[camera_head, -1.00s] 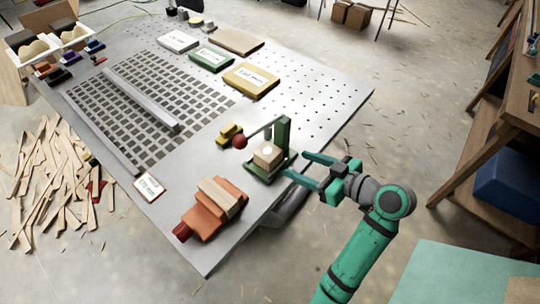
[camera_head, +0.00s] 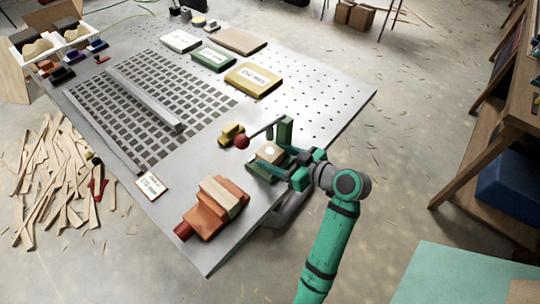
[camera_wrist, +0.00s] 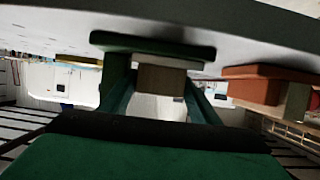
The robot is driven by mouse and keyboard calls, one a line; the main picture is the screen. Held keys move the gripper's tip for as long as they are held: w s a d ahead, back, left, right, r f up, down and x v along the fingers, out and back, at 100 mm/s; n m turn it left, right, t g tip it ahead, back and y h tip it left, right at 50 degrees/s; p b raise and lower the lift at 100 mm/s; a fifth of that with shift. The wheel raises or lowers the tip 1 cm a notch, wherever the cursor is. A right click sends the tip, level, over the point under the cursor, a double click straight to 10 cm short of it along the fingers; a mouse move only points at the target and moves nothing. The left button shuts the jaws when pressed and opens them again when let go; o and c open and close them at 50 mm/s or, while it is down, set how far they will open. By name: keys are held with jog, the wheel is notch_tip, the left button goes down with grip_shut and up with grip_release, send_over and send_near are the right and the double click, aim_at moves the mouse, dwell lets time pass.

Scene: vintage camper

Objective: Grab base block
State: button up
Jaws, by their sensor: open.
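A pale wooden block (camera_head: 270,152) with a white round spot on top sits on the green base of a small press (camera_head: 285,130) with a red-knobbed lever. It also shows in the wrist view (camera_wrist: 161,80), where the scene appears upside down. My gripper (camera_head: 283,160) is open at the press, reaching in from the right. In the wrist view, one finger is on each side of the block. I cannot tell whether either finger touches it. The gripper partly hides the block's near side in the head view.
An orange clamp-like tool (camera_head: 215,208) lies left of the press near the table edge. A small yellow block (camera_head: 231,133) is beside the red knob. Labelled pads (camera_head: 253,79) and a slotted grid (camera_head: 150,98) fill the table's far part. The perforated right side is clear.

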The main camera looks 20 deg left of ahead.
jog(key=shift+a, duration=0.15)
jog(key=c, duration=0.8)
jog(key=shift+r, duration=0.15)
